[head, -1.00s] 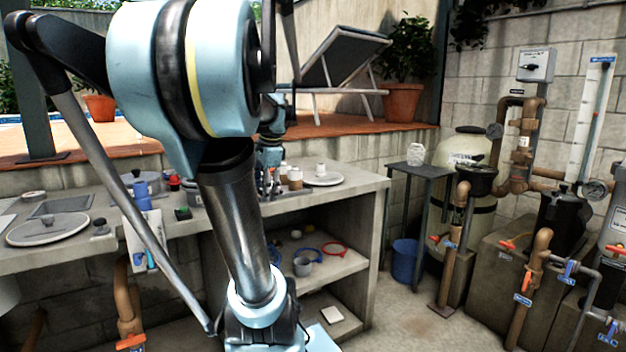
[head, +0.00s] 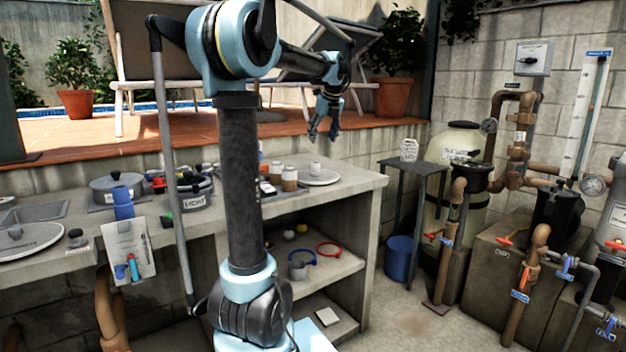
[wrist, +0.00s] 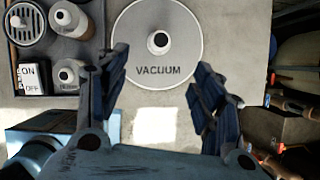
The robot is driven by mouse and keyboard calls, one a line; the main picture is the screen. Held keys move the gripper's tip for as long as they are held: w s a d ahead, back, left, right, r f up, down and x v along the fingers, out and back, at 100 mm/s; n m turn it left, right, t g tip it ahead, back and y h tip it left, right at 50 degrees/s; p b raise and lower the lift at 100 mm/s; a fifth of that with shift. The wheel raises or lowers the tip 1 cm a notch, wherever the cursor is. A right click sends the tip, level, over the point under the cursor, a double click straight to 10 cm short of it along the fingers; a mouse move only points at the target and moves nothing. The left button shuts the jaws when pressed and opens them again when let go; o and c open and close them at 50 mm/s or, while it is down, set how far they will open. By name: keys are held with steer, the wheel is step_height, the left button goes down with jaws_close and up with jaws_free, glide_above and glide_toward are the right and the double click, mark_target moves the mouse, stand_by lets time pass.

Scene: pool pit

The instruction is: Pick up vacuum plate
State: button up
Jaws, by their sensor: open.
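The vacuum plate is a pale round disc with a raised knob, lying flat near the right end of the counter in the head view (head: 327,180). In the wrist view the vacuum plate (wrist: 180,27) shows the word VACUUM and a white knob with a dark centre. My gripper (head: 324,138) hangs above the counter, over the plate's area, fingers pointing down. In the wrist view my gripper (wrist: 160,85) has its two fingers spread wide with nothing between them. The plate is ahead of the fingers and apart from them.
Brown-labelled bottles (head: 289,178) stand just left of the plate, with an on/off block (wrist: 32,78) nearby. Pots (head: 117,188) and another round disc (head: 40,236) lie further left. The counter's right edge is close to the plate. A dark side table (head: 412,167) stands beyond.

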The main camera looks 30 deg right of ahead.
mark_target(316, 163)
steer(key=x, duration=1.6)
steer(key=shift+r, duration=0.1)
steer(key=shift+c, duration=0.6)
steer(key=shift+s, duration=0.1)
steer(key=c, duration=1.1)
